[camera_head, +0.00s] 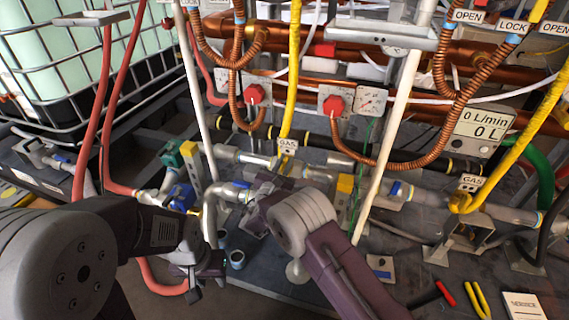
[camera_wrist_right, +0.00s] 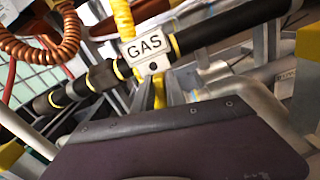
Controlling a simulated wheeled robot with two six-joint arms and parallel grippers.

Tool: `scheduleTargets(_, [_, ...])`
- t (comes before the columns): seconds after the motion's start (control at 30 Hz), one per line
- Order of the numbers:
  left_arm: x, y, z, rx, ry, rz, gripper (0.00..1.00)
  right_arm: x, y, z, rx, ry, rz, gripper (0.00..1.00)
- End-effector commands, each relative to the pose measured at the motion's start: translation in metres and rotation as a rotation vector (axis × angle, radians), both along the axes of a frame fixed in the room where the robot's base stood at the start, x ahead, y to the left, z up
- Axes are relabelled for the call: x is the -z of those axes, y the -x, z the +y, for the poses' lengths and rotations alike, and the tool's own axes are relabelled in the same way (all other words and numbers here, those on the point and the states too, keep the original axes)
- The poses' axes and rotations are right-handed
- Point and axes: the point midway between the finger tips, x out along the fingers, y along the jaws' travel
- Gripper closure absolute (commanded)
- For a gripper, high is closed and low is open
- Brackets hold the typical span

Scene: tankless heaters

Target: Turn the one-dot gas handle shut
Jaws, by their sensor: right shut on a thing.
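The GAS tag with one dot (camera_wrist_right: 149,47) hangs under a yellow hose, at a pipe, in the right wrist view. It also shows in the head view (camera_head: 288,146). Just below it is the yellow gas handle (camera_wrist_right: 160,94), partly covered by my fingers. My right gripper (camera_wrist_right: 163,88) is shut on this handle; its broad wrist body hides what lies below. In the head view, my right arm hides most of the handle. My left gripper (camera_head: 194,284) hangs low at the left, away from the handle; its finger opening is unclear.
A second GAS tag (camera_head: 471,183) is at the right. Red valve knobs (camera_head: 333,104) sit above the pipes. Pale posts (camera_head: 388,140) and hoses crowd the area. Pliers (camera_head: 477,300) lie at the lower right. A blue-handled valve (camera_head: 183,195) is near my left gripper.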

Motion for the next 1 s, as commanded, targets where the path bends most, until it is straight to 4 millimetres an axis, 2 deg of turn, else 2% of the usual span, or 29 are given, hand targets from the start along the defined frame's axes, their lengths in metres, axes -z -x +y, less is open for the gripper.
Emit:
scheduleTargets(0.5, [0.019, 0.0, 0.0, 0.0, 0.0, 0.0, 0.64, 0.005, 0.002, -0.004, 0.0, -0.33, -0.105, 1.0])
scheduleTargets(1.0, [0.023, 0.0, 0.0, 0.0, 0.0, 0.0, 0.64, 0.005, 0.003, -0.006, 0.0, -0.422, -0.133, 1.0])
